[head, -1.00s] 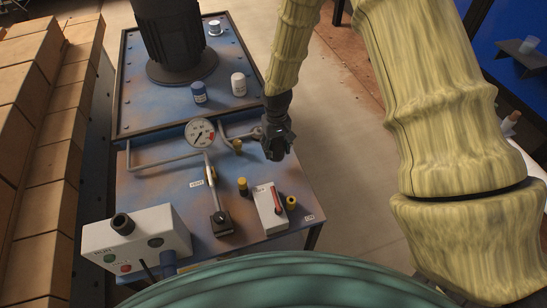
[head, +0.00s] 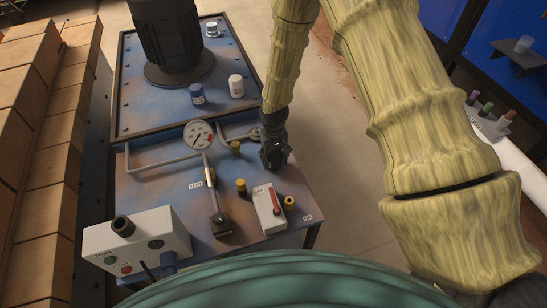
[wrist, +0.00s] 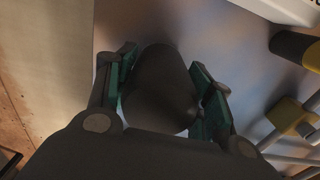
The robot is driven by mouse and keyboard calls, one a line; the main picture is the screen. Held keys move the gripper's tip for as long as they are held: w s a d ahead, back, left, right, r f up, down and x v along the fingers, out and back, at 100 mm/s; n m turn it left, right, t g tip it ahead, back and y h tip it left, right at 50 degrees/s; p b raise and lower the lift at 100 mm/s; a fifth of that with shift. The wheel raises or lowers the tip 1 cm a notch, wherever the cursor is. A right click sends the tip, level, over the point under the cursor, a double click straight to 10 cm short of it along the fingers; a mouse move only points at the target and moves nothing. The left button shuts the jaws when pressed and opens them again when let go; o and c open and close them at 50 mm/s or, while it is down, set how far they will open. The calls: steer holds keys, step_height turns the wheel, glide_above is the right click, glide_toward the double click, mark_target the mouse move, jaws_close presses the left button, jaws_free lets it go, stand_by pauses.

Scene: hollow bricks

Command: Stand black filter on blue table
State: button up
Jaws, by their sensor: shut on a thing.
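My gripper (head: 275,158) is over the right side of the blue, rust-stained table (head: 155,180), to the right of the pressure gauge. In the wrist view its green-padded fingers (wrist: 166,92) are closed on both sides of a dark rounded object, the black filter (wrist: 162,85). In the head view my gripper and arm largely hide the filter. The blue table top (wrist: 225,50) lies beneath it in the wrist view. I cannot tell whether the filter touches the table.
A pressure gauge (head: 198,135) with pipes, a yellow-capped fitting (head: 241,187), a red-levered switch box (head: 269,209) and a white control box (head: 137,242) crowd the table. Blue (head: 197,94) and white (head: 236,86) jars stand behind. The table's right edge is close to my gripper.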

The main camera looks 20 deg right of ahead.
steer(key=shift+f, duration=0.1)
steer(key=o, duration=1.1)
steer(key=shift+r+b, duration=1.2)
steer(key=shift+r, duration=4.95)
